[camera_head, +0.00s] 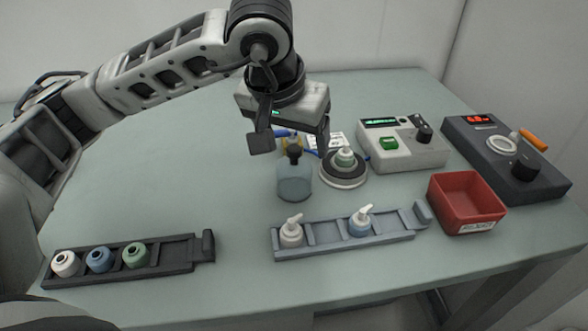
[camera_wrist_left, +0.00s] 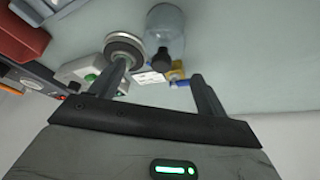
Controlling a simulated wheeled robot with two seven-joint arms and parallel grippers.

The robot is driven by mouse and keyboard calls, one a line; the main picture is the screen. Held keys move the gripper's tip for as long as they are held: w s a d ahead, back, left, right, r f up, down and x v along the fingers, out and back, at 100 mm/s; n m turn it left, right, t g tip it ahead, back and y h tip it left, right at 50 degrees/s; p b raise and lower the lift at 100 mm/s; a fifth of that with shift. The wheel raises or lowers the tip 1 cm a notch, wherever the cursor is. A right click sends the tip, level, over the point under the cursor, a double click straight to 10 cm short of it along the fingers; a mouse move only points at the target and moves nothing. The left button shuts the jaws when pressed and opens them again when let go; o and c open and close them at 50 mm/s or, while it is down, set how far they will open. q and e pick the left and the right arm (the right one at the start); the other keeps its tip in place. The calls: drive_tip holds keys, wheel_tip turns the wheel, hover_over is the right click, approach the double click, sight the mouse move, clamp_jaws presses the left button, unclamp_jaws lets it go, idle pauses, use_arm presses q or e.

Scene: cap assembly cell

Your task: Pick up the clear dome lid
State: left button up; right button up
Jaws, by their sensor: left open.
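The clear dome lid (camera_head: 294,184) stands upright on the table near the middle. It is see-through and bluish, with a black knob on top. My left gripper (camera_head: 291,143) is open above the lid, its fingers pointing down on either side near the knob. In the left wrist view the lid (camera_wrist_left: 167,24) lies just beyond the open fingers (camera_wrist_left: 157,78), with its knob lined up between them. I see no contact. My right gripper is not in view.
A blue-grey rack (camera_head: 345,246) with pump heads lies in front. A dark rack (camera_head: 165,254) is at left, a red bin (camera_head: 467,203) at right. Grey (camera_head: 400,153) and dark (camera_head: 515,165) devices stand behind.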

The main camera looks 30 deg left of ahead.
sight(294, 148)
use_arm(q)
drive_tip(key=x, duration=0.2)
drive_tip(key=s+x, duration=0.1)
drive_tip(key=x, duration=0.1)
drive_tip(key=shift+w+f, duration=0.15)
drive_tip(key=shift+f, duration=0.25)
drive_tip(key=shift+w+f, duration=0.2)
drive_tip(key=shift+f, duration=0.15)
drive_tip(key=c, duration=1)
drive_tip(key=shift+r, duration=0.1)
